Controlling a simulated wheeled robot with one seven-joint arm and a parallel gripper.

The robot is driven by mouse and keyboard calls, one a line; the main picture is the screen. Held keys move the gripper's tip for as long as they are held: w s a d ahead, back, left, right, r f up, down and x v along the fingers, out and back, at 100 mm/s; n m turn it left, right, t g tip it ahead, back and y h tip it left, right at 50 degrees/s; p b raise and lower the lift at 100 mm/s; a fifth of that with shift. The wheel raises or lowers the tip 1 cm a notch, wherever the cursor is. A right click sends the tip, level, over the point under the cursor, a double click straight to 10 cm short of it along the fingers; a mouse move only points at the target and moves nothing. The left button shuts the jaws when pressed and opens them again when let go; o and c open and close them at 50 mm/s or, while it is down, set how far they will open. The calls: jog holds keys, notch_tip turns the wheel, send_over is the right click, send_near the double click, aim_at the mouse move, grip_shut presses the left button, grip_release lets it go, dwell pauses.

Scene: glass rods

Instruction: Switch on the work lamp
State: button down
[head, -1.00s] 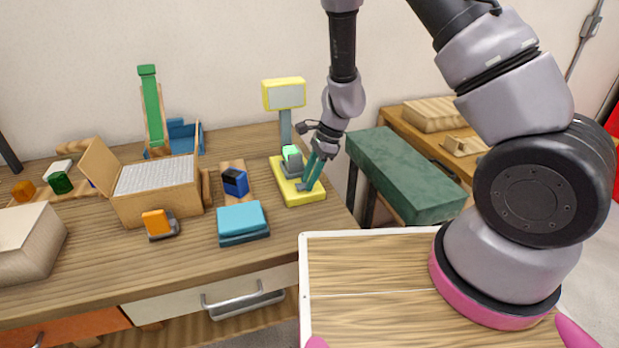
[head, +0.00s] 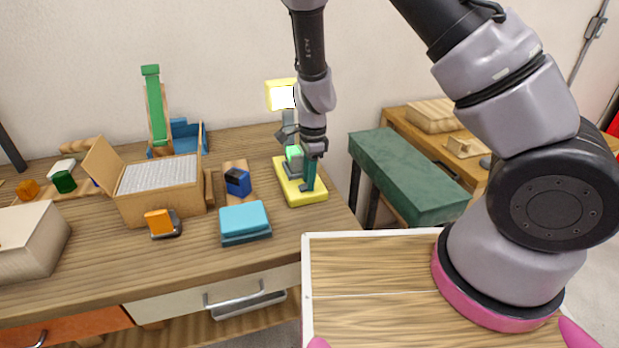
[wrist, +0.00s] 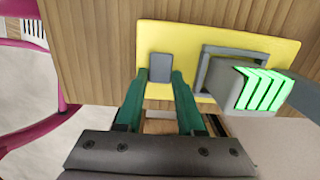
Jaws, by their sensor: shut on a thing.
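The work lamp has a yellow base (head: 292,199), a grey post and a yellow-framed head (head: 271,97). The visible part of its panel (head: 284,97) glows bright white; my arm covers its right edge. A grey housing with glowing green bars (wrist: 259,88) stands on the base. Beside it is a small grey switch piece (wrist: 160,66). My gripper (head: 308,187) points down at the base's right front part. In the wrist view, its green fingers (wrist: 160,77) stand on either side of the grey piece and are shut on it.
A green bench (head: 415,180) is to the right, across a gap.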

jog(key=c, duration=0.5)
grip_release()
jog(key=shift+r, duration=0.1)
jog(key=r, duration=1)
jog(key=shift+w+d+r, duration=0.1)
jog(key=shift+d+r, duration=0.2)
jog(key=shift+d, duration=0.05)
jog(key=d+r+n+y, duration=0.3)
jog(key=d+r, duration=0.3)
jog(key=r, duration=0.6)
jog(key=s+d+r+n+t, duration=0.2)
jog(key=s+d+r, duration=0.2)
jog(key=d+r, duration=0.1)
jog(key=s+d+r+n+t+h, duration=0.1)
jog(key=s+d+r+n+t, duration=0.2)
jog(key=s+d+r, duration=0.2)
jog(key=s+d+r+n+t, duration=0.2)
jog(key=s+d+r, duration=0.2)
jog(key=r, duration=0.4)
jog(key=shift+s+d+n+h, duration=0.15)
jog(key=shift+d+h, duration=0.05)
jog(key=shift+d, duration=0.25)
jog(key=shift+s+d+n+h, duration=0.15)
jog(key=shift+d+h, duration=0.05)
jog(key=shift+d, duration=0.25)
